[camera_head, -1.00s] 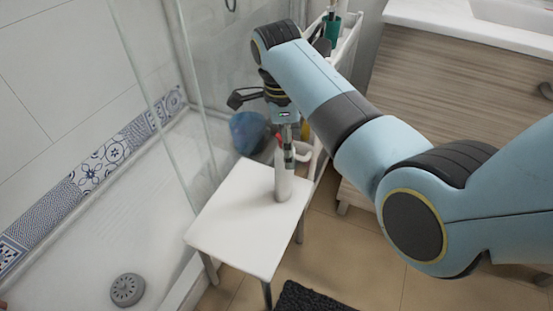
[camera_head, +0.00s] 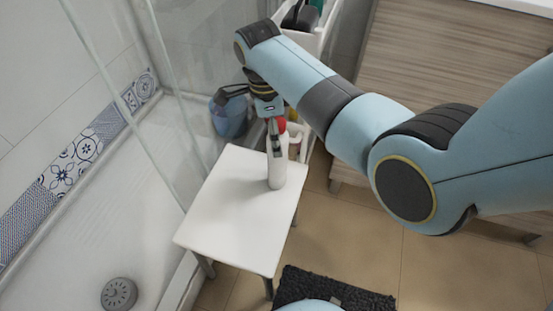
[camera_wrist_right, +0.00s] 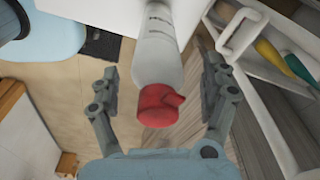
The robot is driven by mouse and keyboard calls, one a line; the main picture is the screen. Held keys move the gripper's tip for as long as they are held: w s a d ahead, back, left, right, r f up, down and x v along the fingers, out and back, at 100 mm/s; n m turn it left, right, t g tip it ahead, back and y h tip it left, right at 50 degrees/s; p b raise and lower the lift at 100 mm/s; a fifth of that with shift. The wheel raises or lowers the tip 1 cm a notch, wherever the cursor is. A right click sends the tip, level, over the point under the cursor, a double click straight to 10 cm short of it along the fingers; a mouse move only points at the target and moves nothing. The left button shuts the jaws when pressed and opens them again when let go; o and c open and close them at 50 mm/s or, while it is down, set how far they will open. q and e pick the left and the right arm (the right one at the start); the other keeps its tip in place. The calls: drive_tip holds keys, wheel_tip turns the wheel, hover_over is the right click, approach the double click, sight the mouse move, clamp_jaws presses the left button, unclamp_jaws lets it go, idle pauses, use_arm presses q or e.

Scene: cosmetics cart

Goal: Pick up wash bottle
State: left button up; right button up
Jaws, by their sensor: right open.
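The wash bottle (camera_head: 277,172) is white with a red cap (camera_head: 281,126). It stands upright on the white stool (camera_head: 215,215), near its back right corner. My right gripper (camera_head: 276,135) is at the upper part of the bottle and hides some of it. In the right wrist view, the bottle (camera_wrist_right: 158,48) and its red cap lie between the two spread fingers of my right gripper (camera_wrist_right: 160,90). Gaps show on both sides, so the fingers do not touch it there. My left gripper is not in view.
A white cart (camera_head: 312,38) with bottles stands behind the stool; its shelves also show in the right wrist view (camera_wrist_right: 262,62). A blue bucket (camera_head: 229,118) is behind the stool. The glass shower screen is left, the wooden cabinet (camera_head: 450,60) right. A dark mat (camera_head: 345,290) lies in front.

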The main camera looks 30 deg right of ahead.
drive_tip(key=f, duration=0.2)
drive_tip(key=f+b, duration=0.1)
drive_tip(key=shift+s+d+f, duration=0.1)
drive_tip(key=shift+s+d, duration=0.15)
drive_tip(key=shift+d, duration=0.05)
clamp_jaws()
